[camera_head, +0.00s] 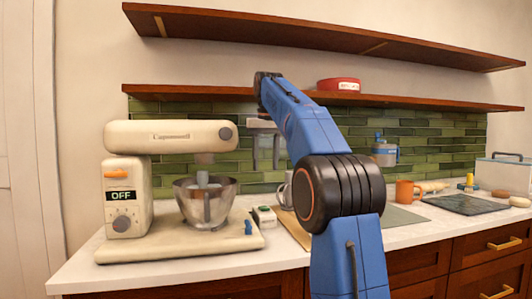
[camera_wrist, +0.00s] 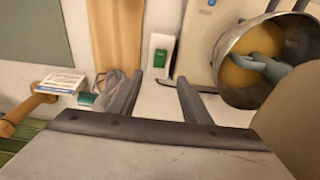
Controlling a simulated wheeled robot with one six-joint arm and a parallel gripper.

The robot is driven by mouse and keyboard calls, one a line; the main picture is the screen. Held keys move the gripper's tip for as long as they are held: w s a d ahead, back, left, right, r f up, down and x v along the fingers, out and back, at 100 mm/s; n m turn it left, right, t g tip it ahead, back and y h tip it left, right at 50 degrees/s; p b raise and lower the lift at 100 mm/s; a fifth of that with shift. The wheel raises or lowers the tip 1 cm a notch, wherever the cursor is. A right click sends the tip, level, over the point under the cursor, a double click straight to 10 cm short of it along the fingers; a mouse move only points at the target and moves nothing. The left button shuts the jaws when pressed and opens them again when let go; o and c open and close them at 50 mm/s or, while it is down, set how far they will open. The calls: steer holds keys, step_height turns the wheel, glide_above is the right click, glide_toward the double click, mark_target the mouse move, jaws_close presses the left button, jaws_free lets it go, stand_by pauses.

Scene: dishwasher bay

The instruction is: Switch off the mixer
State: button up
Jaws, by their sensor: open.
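The cream stand mixer (camera_head: 165,135) stands at the left end of the counter. A metal bowl (camera_head: 205,210) sits under the head; the wrist view shows yellow contents and a grey beater in the bowl (camera_wrist: 235,85). A small white box with a green switch (camera_head: 264,214) stands right of the mixer base, also in the wrist view (camera_wrist: 161,52). My gripper (camera_head: 266,162) is open and empty, pointing down above the counter, its fingers (camera_wrist: 160,80) apart.
A tan board (camera_head: 292,228) lies right of the switch box, with a mug (camera_head: 284,194) behind. An orange mug (camera_head: 405,191) and a dark tray (camera_head: 465,204) are farther right. Two wooden shelves overhang the counter; a red tin (camera_head: 338,84) stands on the lower.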

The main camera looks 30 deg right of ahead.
steer(key=shift+s+a+r, duration=0.1)
steer(key=shift+s+r, duration=0.05)
steer(key=shift+r, duration=0.75)
steer(key=shift+s+r, duration=0.1)
steer(key=shift+r, duration=0.75)
